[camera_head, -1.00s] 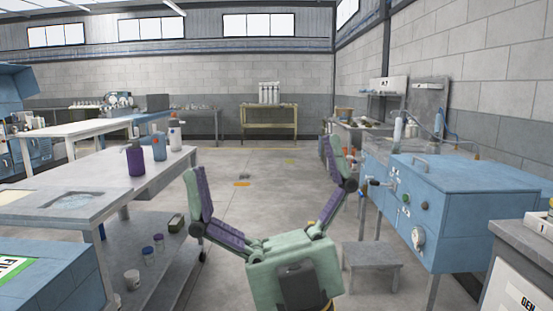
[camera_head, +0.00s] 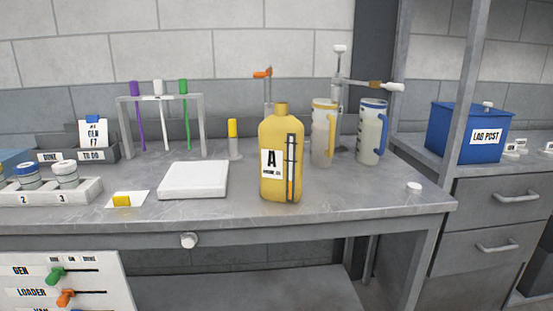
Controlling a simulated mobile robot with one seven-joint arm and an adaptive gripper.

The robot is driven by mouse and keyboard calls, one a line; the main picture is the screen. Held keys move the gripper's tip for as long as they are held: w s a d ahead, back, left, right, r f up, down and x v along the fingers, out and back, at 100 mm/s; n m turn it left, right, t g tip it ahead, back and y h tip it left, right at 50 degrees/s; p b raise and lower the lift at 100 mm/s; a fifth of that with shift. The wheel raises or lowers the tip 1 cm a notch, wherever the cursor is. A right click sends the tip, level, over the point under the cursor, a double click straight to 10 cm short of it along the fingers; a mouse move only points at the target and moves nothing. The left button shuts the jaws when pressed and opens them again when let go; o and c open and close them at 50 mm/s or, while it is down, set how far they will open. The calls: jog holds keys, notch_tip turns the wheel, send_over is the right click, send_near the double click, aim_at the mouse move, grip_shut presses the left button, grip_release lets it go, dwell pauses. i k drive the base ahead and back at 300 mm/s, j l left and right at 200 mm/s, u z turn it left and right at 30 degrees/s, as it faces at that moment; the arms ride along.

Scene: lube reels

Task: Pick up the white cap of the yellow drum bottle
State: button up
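The yellow drum bottle (camera_head: 281,160) stands upright on the grey bench (camera_head: 350,205). It has a label marked A and a dark-framed strip on its side. Its yellow neck shows no white cap on it. A small white cap (camera_head: 414,187) lies on the bench to the right of the bottle, near the bench's right end and apart from other things. My gripper is not in view now.
Two jugs with yellow (camera_head: 323,135) and blue (camera_head: 370,135) handles stand behind the bottle's right side. A white block (camera_head: 193,180) lies to its left, and a tube rack (camera_head: 160,98) stands behind. The bench around the cap is clear. A blue box (camera_head: 468,132) sits farther right.

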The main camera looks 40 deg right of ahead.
aim_at(414, 188)
jog(key=z, duration=1.85)
jog(key=u, duration=0.35)
jog(key=i+l+u, duration=0.1)
jog(key=u, duration=0.3)
jog(key=l+u, duration=1.15)
jog(key=l, duration=1.2)
jog(key=k+l, duration=0.1)
jog(key=l, duration=0.4)
